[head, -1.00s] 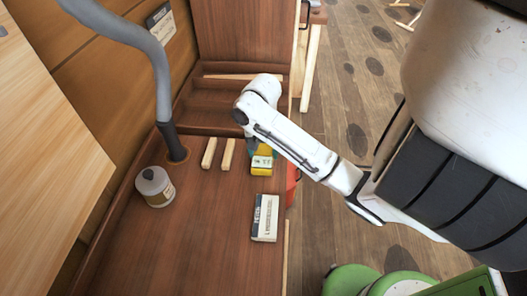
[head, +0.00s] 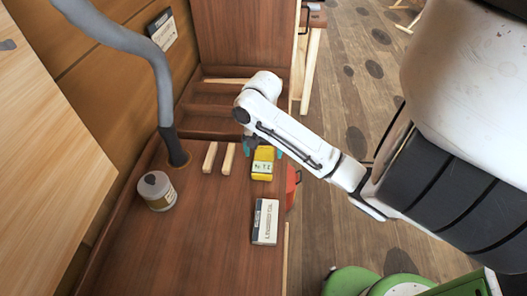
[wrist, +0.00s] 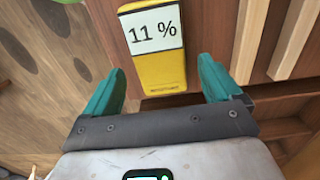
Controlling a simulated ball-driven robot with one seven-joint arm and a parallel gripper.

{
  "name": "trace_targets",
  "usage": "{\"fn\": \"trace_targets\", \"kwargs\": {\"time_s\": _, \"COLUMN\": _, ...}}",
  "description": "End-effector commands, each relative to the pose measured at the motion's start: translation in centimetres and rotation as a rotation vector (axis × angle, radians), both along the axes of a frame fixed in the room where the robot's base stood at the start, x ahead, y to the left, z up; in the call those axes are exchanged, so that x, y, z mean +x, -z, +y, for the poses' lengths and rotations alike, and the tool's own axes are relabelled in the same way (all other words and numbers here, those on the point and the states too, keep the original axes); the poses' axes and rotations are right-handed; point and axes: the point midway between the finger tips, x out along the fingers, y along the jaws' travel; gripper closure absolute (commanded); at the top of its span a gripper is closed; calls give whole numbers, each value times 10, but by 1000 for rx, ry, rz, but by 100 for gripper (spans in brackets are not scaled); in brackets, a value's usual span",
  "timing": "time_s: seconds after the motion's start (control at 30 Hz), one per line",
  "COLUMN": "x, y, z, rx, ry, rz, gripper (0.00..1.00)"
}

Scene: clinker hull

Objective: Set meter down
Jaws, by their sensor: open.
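The yellow meter (head: 263,163) lies on the brown wooden bench top, with its white display facing up. In the wrist view the meter (wrist: 158,68) shows "11 %" on its display. My gripper (wrist: 160,84) is open, with one teal finger on each side of the meter's lower end and a visible gap at both sides. In the head view my gripper (head: 262,148) is at the far end of the meter, partly hidden by my arm.
Two wooden strips (head: 219,158) lie left of the meter. A white box (head: 265,221) lies nearer. A grey can (head: 157,191) and a grey hose (head: 165,95) stand at left. A red object (head: 292,183) shows beyond the bench's right edge. The near bench top is clear.

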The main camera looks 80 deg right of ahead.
Motion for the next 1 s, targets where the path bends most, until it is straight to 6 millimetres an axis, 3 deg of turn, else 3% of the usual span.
{"fn": "trace_targets", "kwargs": {"time_s": 0.03, "x": -1, "y": -19, "z": -2, "rx": -5, "ry": -2, "rz": 2, "gripper": 9}}
{"fn": "trace_targets", "kwargs": {"time_s": 0.1, "x": 0, "y": -34, "z": -2, "rx": -5, "ry": -3, "rz": 3, "gripper": 9}}
{"fn": "trace_targets", "kwargs": {"time_s": 0.4, "x": 1, "y": -82, "z": -1, "rx": -4, "ry": -3, "rz": 1, "gripper": 9}}
{"fn": "trace_targets", "kwargs": {"time_s": 0.6, "x": 2, "y": -95, "z": -1, "rx": -2, "ry": -1, "rz": 1, "gripper": 9}}
{"fn": "trace_targets", "kwargs": {"time_s": 1.0, "x": 2, "y": -95, "z": -1, "rx": -1, "ry": 0, "rz": 0, "gripper": 9}}
